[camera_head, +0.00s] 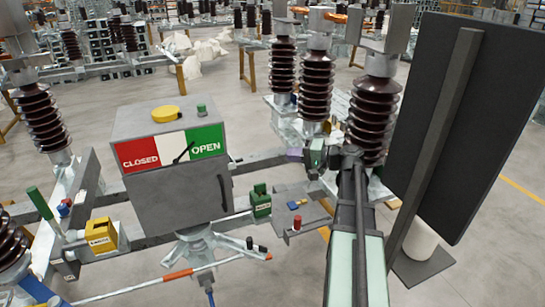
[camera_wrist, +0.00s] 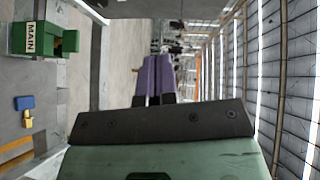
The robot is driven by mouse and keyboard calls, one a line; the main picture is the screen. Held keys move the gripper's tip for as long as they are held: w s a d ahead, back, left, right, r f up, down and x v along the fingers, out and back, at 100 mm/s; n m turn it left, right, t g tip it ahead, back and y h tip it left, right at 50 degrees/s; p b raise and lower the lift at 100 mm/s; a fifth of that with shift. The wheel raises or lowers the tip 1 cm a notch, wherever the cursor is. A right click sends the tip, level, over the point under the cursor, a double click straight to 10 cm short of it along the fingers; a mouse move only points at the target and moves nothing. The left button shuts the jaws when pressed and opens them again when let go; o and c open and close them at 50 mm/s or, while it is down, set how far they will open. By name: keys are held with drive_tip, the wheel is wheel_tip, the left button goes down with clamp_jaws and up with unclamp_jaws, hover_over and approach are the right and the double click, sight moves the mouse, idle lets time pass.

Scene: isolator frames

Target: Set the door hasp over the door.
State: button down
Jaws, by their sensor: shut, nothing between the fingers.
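A grey cabinet (camera_head: 180,180) with a red, white and green CLOSED/OPEN plate on top stands left of centre. Its front door (camera_head: 175,205) looks shut. A dark curved piece (camera_head: 226,192) sits at the door's right edge; I cannot tell whether it is the hasp or a handle. My gripper (camera_head: 292,154) is right of the cabinet, apart from it. In the wrist view its two purple fingers (camera_wrist: 154,78) lie side by side, shut and empty. A grey surface (camera_wrist: 150,8) crosses the top of that view.
A green box marked MAIN (camera_head: 261,203) stands right of the cabinet, with a blue-and-yellow padlock (camera_wrist: 26,111) near it. A yellow box (camera_head: 101,236) and a green lever (camera_head: 40,204) are at left. Brown insulators (camera_head: 373,115) and a dark panel (camera_head: 470,120) stand at right.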

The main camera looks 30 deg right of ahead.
drive_tip(key=s+a+b+x, duration=0.1)
drive_tip(key=a+b+x, duration=0.1)
drive_tip(key=x, duration=1)
drive_tip(key=shift+s+f, duration=0.25)
drive_tip(key=shift+f, duration=0.05)
drive_tip(key=shift+s+a, duration=0.1)
